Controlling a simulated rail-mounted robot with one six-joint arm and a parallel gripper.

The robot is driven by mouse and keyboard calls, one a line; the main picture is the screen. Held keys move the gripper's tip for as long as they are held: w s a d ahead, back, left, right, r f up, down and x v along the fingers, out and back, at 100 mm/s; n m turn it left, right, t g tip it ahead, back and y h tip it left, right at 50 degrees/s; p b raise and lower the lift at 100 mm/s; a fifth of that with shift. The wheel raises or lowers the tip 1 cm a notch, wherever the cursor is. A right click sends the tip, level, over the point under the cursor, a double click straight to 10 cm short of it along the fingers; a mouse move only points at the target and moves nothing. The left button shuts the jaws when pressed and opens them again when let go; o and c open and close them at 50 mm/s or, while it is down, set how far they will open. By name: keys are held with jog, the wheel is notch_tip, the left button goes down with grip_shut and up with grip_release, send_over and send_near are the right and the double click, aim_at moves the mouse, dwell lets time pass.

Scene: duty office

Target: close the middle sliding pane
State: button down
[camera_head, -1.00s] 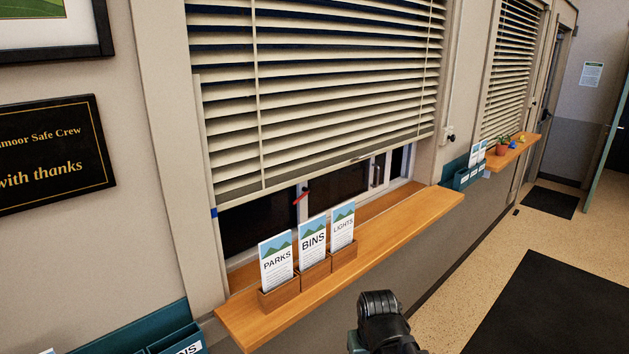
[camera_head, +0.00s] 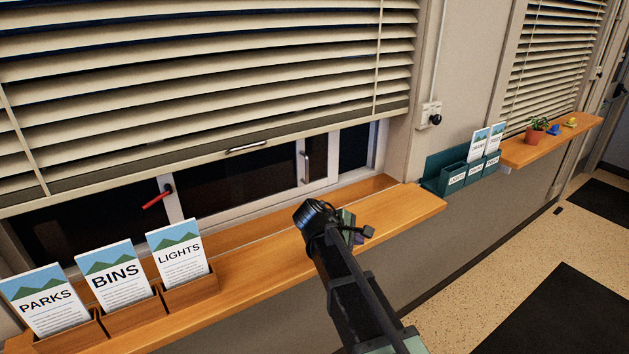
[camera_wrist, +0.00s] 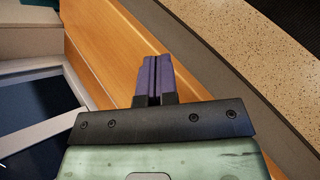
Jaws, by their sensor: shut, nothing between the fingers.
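The window shows below a lowered blind. Its middle pane (camera_head: 240,182) is dark glass in a white frame, with an upright pull handle (camera_head: 306,167) on its right stile. A dark strip (camera_head: 353,148) lies between that stile and the right jamb; I cannot tell whether it is glass or an opening. A red lever (camera_head: 158,197) sits on the upright at the pane's left. My gripper (camera_wrist: 153,62) is shut and empty, over the wooden sill and apart from the handle. In the head view my wrist largely hides its fingers.
The wooden sill (camera_head: 420,207) carries leaflet holders (camera_head: 135,310) at the left. A teal leaflet rack (camera_head: 460,177) is on the wall beyond its right end. The blind (camera_head: 220,75) hangs low over the window. A farther ledge (camera_head: 515,153) holds a potted plant (camera_head: 536,130). Floor is open at right.

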jog(key=w+a+n+t, duration=0.1)
jog(key=w+a+n, duration=0.1)
jog(key=a, duration=0.2)
jog(key=w+a+r+n+t+h+b, duration=0.1)
jog(key=w+a+n, duration=0.1)
jog(key=w+a, duration=0.1)
jog(key=w+a+n+t+h, duration=0.1)
jog(key=w+a+n, duration=0.1)
jog(key=a, duration=0.3)
jog(key=shift+w+a+r+t, duration=0.25)
jog(key=shift+w+r+t, duration=0.15)
jog(key=shift+w, duration=0.05)
jog(key=w+a+r+n+t+h+b, duration=0.1)
jog(key=a+r+n+t, duration=0.2)
jog(key=a, duration=0.4)
jog(key=w+a+r+n+t+h, duration=0.1)
jog(key=a+r+n+t, duration=0.1)
jog(key=a+n, duration=0.35)
jog(key=m, duration=0.1)
send_near(306, 171)
jog(key=x, duration=0.7)
jog(key=shift+w+d, duration=0.15)
jog(key=shift+w, duration=0.1)
